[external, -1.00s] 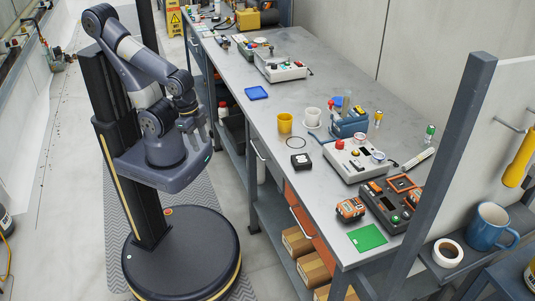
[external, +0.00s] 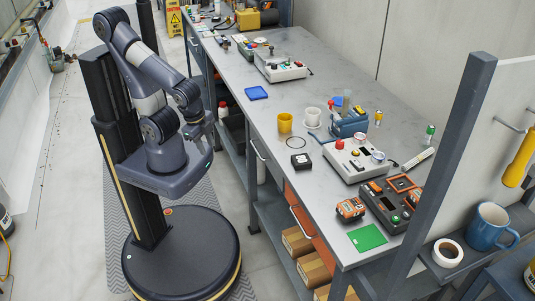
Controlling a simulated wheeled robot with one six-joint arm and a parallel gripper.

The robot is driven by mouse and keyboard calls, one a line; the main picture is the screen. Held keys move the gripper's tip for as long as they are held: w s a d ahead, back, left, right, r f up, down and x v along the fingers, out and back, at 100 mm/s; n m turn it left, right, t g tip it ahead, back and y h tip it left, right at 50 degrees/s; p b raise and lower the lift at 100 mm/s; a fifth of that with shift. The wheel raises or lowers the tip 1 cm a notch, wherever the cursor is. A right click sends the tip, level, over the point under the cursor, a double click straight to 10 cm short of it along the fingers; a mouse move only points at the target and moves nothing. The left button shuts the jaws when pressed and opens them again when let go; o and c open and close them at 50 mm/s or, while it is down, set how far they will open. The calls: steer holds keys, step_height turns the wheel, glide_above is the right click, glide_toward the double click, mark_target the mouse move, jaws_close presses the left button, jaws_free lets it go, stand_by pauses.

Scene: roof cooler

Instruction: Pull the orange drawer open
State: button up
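The orange drawer (external: 322,247) is in the front side of the long grey workbench, below the top at its near end. Its front looks flush with the bench, so it appears shut. A pale bar handle (external: 296,221) is on its front. My gripper (external: 201,131) hangs beside my column, left of the bench and well apart from the drawer and handle. It points downward and touches nothing that I can see. Its fingers are small and dark here, so their gap is not clear.
A grey drawer with a handle (external: 258,151) is farther along the same bench side. Cardboard boxes (external: 313,269) stand on the lower shelf. The bench top (external: 235,123) carries cups, control boxes and a green plate (external: 367,238). The floor between my base and the bench is narrow.

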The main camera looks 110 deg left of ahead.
steer(key=w+f+m+t+y+b, duration=0.1)
steer(key=w+f+m+y+b, duration=0.1)
steer(key=w+f+y+b, duration=0.4)
steer(key=w+f+m+t+y+b, duration=0.15)
steer(key=w+f+b, duration=0.25)
steer(key=w+b, duration=0.4)
steer(key=w+d+f+m+t+y+b, duration=0.1)
steer(key=w+d+f+m+t+b, duration=0.2)
steer(key=w+d, duration=0.35)
steer(key=w+d+f+m+t+y+b, duration=0.1)
steer(key=w+d+f+t+b, duration=0.1)
steer(key=w+d+t+b, duration=0.45)
steer(key=w+a+f+g, duration=0.1)
steer(key=w+a+g, duration=0.1)
steer(key=w+a, duration=0.4)
steer(key=shift+w+f+g, duration=0.2)
steer(key=shift+w+g, duration=0.1)
steer(key=shift+w, duration=0.35)
jaws_close()
